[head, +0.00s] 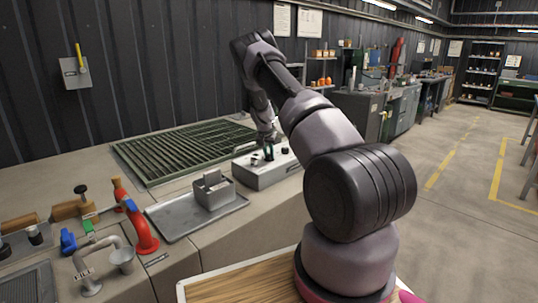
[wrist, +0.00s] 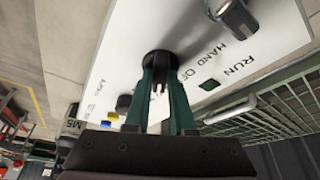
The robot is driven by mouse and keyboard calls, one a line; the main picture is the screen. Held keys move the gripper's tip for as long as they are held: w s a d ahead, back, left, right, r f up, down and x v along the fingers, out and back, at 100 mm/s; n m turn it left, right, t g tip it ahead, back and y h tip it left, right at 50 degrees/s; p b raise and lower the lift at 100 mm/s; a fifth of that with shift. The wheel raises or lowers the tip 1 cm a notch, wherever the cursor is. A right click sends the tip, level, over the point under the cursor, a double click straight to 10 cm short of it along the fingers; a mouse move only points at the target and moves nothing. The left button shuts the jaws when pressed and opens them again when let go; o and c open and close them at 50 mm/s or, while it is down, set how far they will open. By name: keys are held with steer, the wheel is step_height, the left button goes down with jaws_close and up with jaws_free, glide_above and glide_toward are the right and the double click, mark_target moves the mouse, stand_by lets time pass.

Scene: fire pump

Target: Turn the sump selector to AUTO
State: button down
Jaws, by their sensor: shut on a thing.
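A light grey control box (head: 268,168) stands on the bench, and its white panel (wrist: 110,45) fills much of the wrist view. My gripper (wrist: 161,78) reaches down to the panel with its two green fingers shut on a dark selector knob (wrist: 158,58). The fingers hide much of the knob and its pointer. Lettering reading HAND and OF, cut off by the fingers, lies just right of it. I see no AUTO label, and cannot read the knob's setting. In the head view my gripper (head: 268,148) is small, over the box's top.
A second dark knob with a grey grip (wrist: 234,16) is at the panel's upper right. A green grating (head: 175,150) and a grey tray (head: 190,222) flank the box.

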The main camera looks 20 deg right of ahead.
stand_by(0.3)
steer(key=c, duration=0.8)
jaws_free()
steer(key=shift+o, duration=0.2)
steer(key=shift+r, duration=0.15)
steer(key=v, duration=1)
steer(key=shift+r, duration=0.25)
steer(key=shift+s, duration=0.1)
